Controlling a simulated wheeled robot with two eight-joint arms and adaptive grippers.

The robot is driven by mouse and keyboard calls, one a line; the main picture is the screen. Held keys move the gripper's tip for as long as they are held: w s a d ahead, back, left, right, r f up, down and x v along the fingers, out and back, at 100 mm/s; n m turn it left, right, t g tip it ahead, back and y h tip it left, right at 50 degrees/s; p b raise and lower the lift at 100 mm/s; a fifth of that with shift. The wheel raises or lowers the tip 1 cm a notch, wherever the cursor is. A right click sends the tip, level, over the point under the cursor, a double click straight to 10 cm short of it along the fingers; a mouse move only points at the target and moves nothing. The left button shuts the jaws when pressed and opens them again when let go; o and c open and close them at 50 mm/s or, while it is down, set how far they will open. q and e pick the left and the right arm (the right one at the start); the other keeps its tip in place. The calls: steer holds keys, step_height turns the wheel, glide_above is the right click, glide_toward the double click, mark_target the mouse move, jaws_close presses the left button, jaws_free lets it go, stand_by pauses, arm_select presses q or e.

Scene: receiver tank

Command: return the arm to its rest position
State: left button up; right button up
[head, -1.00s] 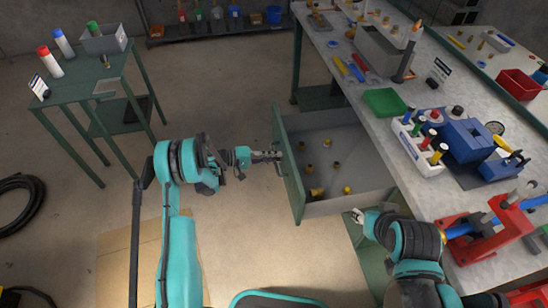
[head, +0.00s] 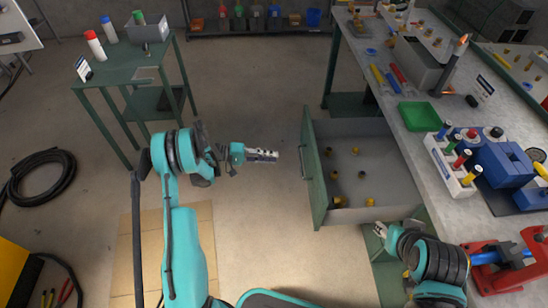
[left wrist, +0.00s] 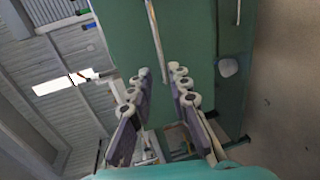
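My left gripper (head: 274,155) is in the head view, in front of the open green drawer (head: 313,185) of the workbench. It is a short way left of the drawer's handle (head: 304,160) and apart from it. In the left wrist view its two finger pads (left wrist: 160,100) stand apart with nothing between them, and the green drawer front (left wrist: 185,50) with its pale handle bar (left wrist: 154,40) lies beyond. My right gripper (head: 378,229) is low beside the drawer's near side; its fingers are too small to judge.
The drawer holds several small brass parts. The workbench (head: 440,200) carries a green tray (head: 420,115), a bottle rack (head: 452,165) and a red vise (head: 500,270). A green side table (head: 115,70) stands at back left, a black hose coil (head: 40,178) on the floor. Floor between is free.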

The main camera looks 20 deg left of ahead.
stand_by(0.3)
arm_select(q)
steer(key=s+d+r+y, duration=0.3)
steer(key=r+y, duration=0.1)
steer(key=r, duration=0.4)
steer(key=s+d+r+y, duration=0.3)
steer(key=d+r, duration=0.1)
steer(key=r, duration=0.4)
steer(key=s+a+r+m+t+y, duration=0.1)
steer(key=s+m+y, duration=0.1)
steer(key=s, duration=0.8)
steer(key=s+a+r+m+y, duration=0.2)
steer(key=s+y, duration=0.3)
steer(key=s, duration=0.6)
steer(key=shift+s+t+y, duration=0.3)
steer(key=shift+t, duration=0.1)
